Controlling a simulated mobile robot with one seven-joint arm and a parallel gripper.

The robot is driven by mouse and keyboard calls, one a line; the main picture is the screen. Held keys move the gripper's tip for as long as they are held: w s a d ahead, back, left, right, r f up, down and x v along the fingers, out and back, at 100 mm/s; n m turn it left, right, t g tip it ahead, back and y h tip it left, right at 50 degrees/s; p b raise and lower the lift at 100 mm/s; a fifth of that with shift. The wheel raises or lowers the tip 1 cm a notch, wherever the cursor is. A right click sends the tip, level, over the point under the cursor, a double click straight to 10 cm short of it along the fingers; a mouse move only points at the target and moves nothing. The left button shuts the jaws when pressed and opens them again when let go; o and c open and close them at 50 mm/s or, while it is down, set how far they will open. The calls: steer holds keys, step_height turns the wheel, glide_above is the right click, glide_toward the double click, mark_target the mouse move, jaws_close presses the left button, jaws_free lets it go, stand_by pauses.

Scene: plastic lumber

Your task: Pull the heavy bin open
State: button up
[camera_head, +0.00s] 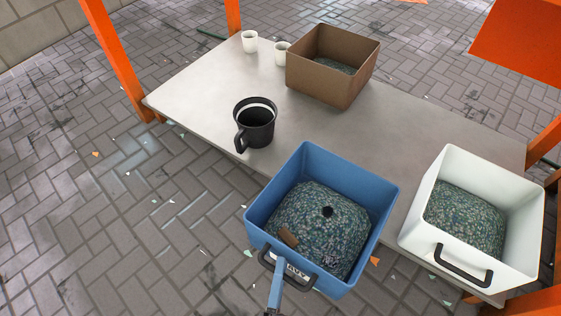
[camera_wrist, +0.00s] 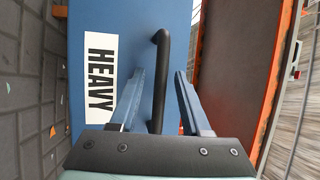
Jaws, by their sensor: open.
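The heavy bin (camera_head: 376,205) is a blue open-topped box at the table's front edge, filled with speckled green material. Its black handle (camera_head: 312,284) is on the near wall by a partly covered white label. In the wrist view the bin's blue face (camera_wrist: 130,20), the "HEAVY" label (camera_wrist: 100,75) and the handle (camera_wrist: 159,85) are close. My gripper (camera_wrist: 169,72) is open, with the handle bar appearing between its two blue fingers; contact cannot be told. In the head view part of my gripper (camera_head: 276,290) shows in front of the handle.
A white bin (camera_head: 425,245) with a black handle stands to the right. A black mug (camera_head: 257,133), a brown box (camera_head: 318,85) and white cups (camera_head: 250,42) are on the grey table (camera_head: 200,90). Orange posts (camera_head: 112,55) rise around it. Small scraps litter the paved floor.

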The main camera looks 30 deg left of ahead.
steer(key=p+v, duration=0.2)
steer(key=v, duration=1.1)
steer(key=shift+s, duration=0.1)
stand_by(0.3)
